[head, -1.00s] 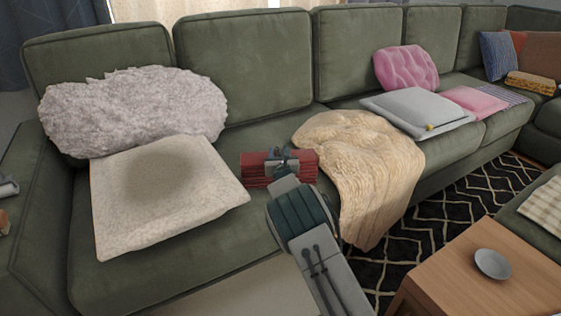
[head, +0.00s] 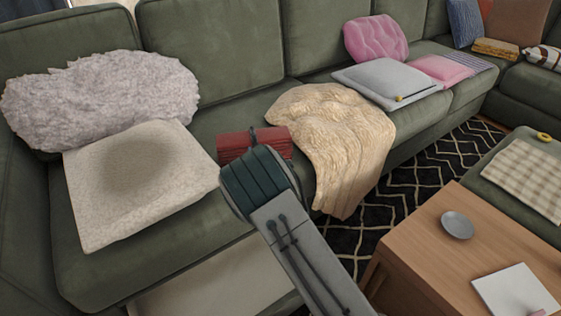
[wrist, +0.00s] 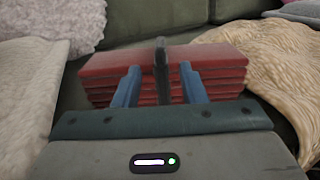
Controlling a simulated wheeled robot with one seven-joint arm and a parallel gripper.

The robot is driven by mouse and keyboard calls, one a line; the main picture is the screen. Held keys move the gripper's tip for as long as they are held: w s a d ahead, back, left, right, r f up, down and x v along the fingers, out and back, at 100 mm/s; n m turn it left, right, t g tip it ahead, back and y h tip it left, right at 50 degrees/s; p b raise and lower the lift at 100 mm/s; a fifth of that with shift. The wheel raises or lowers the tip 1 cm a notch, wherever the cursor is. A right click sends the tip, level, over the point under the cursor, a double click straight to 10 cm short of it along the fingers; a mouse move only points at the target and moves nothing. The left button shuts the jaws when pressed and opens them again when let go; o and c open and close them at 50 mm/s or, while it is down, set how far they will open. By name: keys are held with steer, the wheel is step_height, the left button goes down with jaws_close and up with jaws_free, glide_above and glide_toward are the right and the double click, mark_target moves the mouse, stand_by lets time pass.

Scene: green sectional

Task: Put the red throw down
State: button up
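The red throw (head: 239,143) is a folded, layered bundle lying on the green sofa seat, between the cream cushion and the cream blanket. In the wrist view the throw (wrist: 225,66) lies straight ahead, with a dark upright band at its middle. My gripper (wrist: 160,67) is open, with its two blue fingers apart on either side of the band and in front of the throw's near side. I cannot tell whether the fingertips touch it. In the head view my wrist hides the fingers and part of the throw's front.
A cream cushion (head: 140,180) and fluffy pillow (head: 100,100) lie to the left. A draped cream blanket (head: 335,140) lies close on the right. The wooden table (head: 430,255) with a grey plate (head: 457,225) stands at the lower right. Some bare sofa seat shows in front.

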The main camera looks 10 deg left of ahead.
steer(key=w+d+r+m+t+h, duration=0.1)
steer(key=w+d+r+m+h, duration=0.1)
steer(key=d+r+m+h, duration=0.45)
steer(key=w+d+r+m+t+h, duration=0.1)
steer(key=w+d+r+m+h, duration=0.15)
steer(key=d, duration=0.75)
steer(key=s+d+r+m+g+h, duration=0.25)
steer(key=s+d+m+h, duration=0.2)
steer(key=d+m, duration=0.4)
steer(key=s+d+r+m+g+h, duration=0.25)
steer(key=d+m+g+h, duration=0.2)
steer(key=d, duration=0.75)
steer(key=s+d+f+m+g+y, duration=0.1)
steer(key=s+d+m+g, duration=0.35)
steer(key=s, duration=0.45)
steer(key=s+d+m+g+y, duration=0.1)
steer(key=s+d+m+g, duration=0.4)
steer(key=s, duration=0.4)
steer(key=s+a+m+y, duration=0.2)
steer(key=s+m+y, duration=0.2)
steer(key=s, duration=0.3)
steer(key=s+a+m+y, duration=0.3)
steer(key=s+m, duration=0.2)
steer(key=s, duration=0.3)
steer(key=shift+a+f+m+y, duration=0.15)
steer(key=shift+a+m+y, duration=0.2)
steer(key=shift+y, duration=0.05)
steer(key=shift+s, duration=0.1)
